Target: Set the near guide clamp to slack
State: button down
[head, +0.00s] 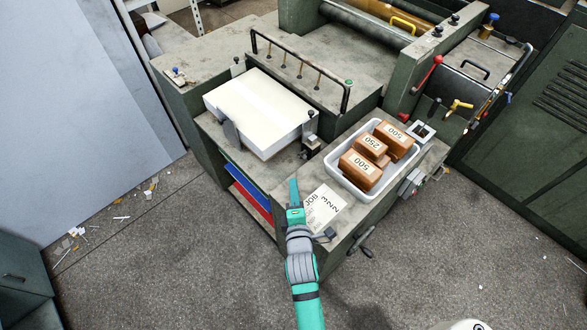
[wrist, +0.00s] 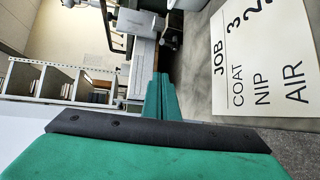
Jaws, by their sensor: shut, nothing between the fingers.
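A small dark clamp with a pale post and knob (head: 310,130) stands at the near right corner of the white paper stack (head: 262,108). It looks like the near guide clamp, but its setting is too small to read.
A white job card (head: 323,207) lies right of my gripper. A pale tray (head: 337,177) with brown weights marked 500 and 250 sits behind it. A black rail (head: 300,68) stands behind the stack. A grey side plate (head: 230,133) stands against the stack. Open floor lies left.

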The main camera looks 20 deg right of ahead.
jog(key=s+a+r+m+y, duration=0.2)
jog(key=s+a+m, duration=0.5)
jog(key=s, duration=0.8)
jog(key=s+a+r+m+y, duration=0.2)
jog(key=s+a+m, duration=0.6)
jog(key=s+a, duration=0.4)
jog(key=s+y, duration=0.1)
jog(key=s, duration=0.2)
jog(key=shift+s, duration=0.1)
